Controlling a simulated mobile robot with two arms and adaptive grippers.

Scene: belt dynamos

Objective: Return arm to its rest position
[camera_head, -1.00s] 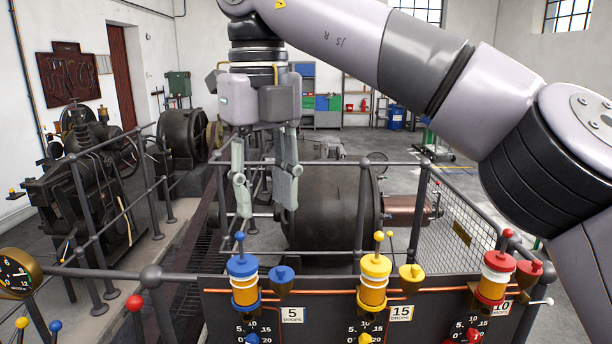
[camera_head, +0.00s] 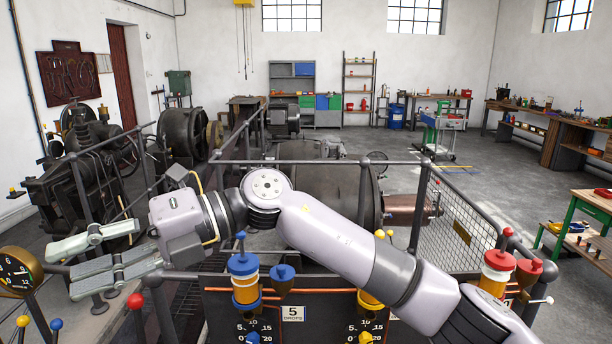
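My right arm comes in from the lower right and lies low across the panel. Its gripper (camera_head: 88,257) points left, with its two fingers apart and nothing between them. The gripper is in front of the railing at the left, above and close to the gauge and red knob. The arm covers most of the yellow oiler (camera_head: 369,303) in the middle of the panel. The blue oiler (camera_head: 244,280) and the red oiler (camera_head: 496,272) show on either side of the arm. My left gripper is not in view.
A round gauge (camera_head: 18,271) and a red-knobbed lever (camera_head: 135,302) stand near the gripper. A dark railing (camera_head: 363,205) runs behind the arm, with a large dark cylindrical machine (camera_head: 325,190) beyond it. Workbenches (camera_head: 545,135) stand at the far right. Open floor lies at the back right.

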